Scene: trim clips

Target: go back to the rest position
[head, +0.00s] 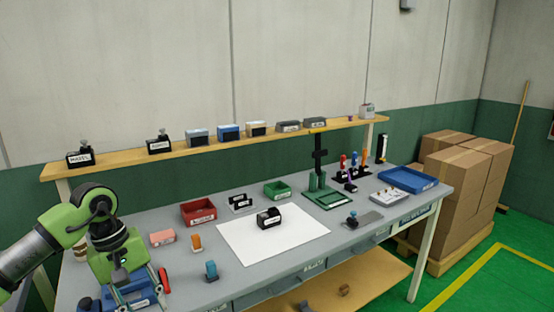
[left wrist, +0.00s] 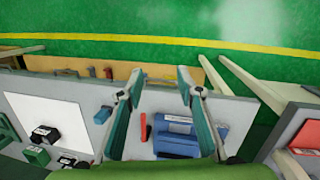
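My left arm comes in from the left in the head view, and its green wrist and left gripper (head: 128,290) are over the near left end of the grey workbench (head: 205,265). In the left wrist view the two fingers of the left gripper (left wrist: 156,82) stand wide apart with nothing between their tips. I cannot tell the gripper's exact height above the bench. My right gripper is in neither view.
A white sheet (head: 300,232) with a black block (head: 268,218) lies mid-bench. Red (head: 198,212) and green (head: 277,191) bins stand behind it. An orange piece (head: 196,243) and a blue piece (head: 211,270) stand right of my gripper. A wooden shelf (head: 110,160) runs behind; boxes (head: 455,200) stand right.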

